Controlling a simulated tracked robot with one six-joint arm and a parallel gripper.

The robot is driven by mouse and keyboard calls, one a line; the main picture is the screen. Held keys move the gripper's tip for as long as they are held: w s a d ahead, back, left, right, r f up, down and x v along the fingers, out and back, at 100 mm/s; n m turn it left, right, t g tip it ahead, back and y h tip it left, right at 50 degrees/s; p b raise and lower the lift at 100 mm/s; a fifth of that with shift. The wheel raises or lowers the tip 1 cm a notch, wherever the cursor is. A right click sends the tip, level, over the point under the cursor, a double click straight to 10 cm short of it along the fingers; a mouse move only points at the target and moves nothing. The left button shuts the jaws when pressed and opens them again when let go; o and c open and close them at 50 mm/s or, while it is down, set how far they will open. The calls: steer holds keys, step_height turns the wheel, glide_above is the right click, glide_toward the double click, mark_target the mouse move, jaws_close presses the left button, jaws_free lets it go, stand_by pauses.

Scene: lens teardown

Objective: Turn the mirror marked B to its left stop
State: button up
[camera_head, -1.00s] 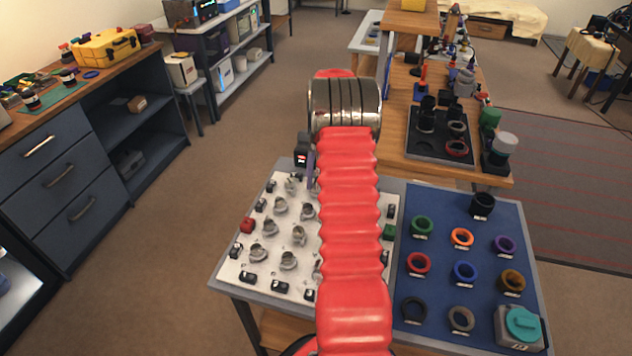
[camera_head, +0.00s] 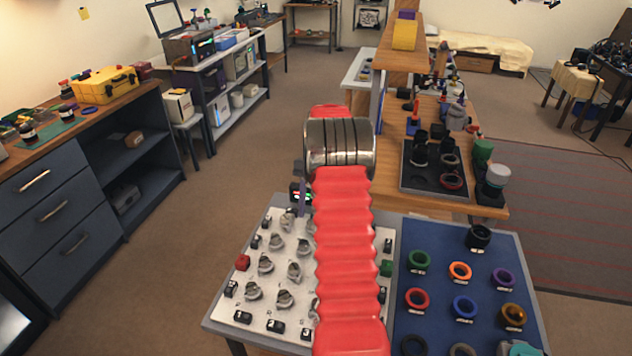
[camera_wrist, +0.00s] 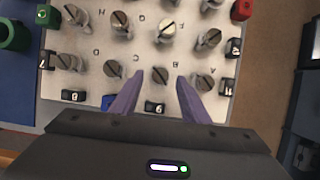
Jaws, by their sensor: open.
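The white panel (camera_wrist: 85,85) carries rows of small grey metal mirror knobs with letters printed beside them. The mirror that appears marked B (camera_wrist: 160,76) is in the lower row of the wrist view, with its letter close to its upper right. My gripper (camera_wrist: 160,80) has its two purple fingers open, one on each side of this mirror. A gap shows on both sides, and I cannot tell its height over the panel. In the head view my red arm covers part of the panel (camera_head: 225,309), and mirror B cannot be singled out there.
Neighbouring mirrors stand close on both sides, one at the left (camera_wrist: 112,68) and one at the right (camera_wrist: 203,82). A black numbered block (camera_wrist: 154,107) sits just below. A red block (camera_wrist: 241,10) is at the corner. A blue mat with coloured rings (camera_head: 480,240) lies beside the panel.

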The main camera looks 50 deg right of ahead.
steer(key=v, duration=1.1)
steer(key=shift+r, duration=0.1)
stand_by(0.4)
step_height(320, 180, down, 5)
steer(key=s+a+r+n+t+h, duration=0.1)
steer(key=s+a+r+n+h, duration=0.2)
steer(key=a, duration=0.8)
steer(key=s+a+r+n+t+h, duration=0.1)
steer(key=a+r+n+t, duration=0.3)
steer(key=a, duration=0.7)
steer(key=s+a+r+n+t, duration=0.1)
steer(key=s+a+r+n, duration=0.1)
steer(key=s+a, duration=0.5)
steer(key=s+a+r+n+t, duration=0.1)
steer(key=s+a+r+n, duration=0.2)
steer(key=a, duration=1.2)
steer(key=s+r, duration=0.2)
steer(key=s, duration=0.2)
steer(key=shift+s+a+r+t, duration=0.2)
steer(key=shift+s+r+t, duration=0.15)
steer(key=shift+t, duration=0.05)
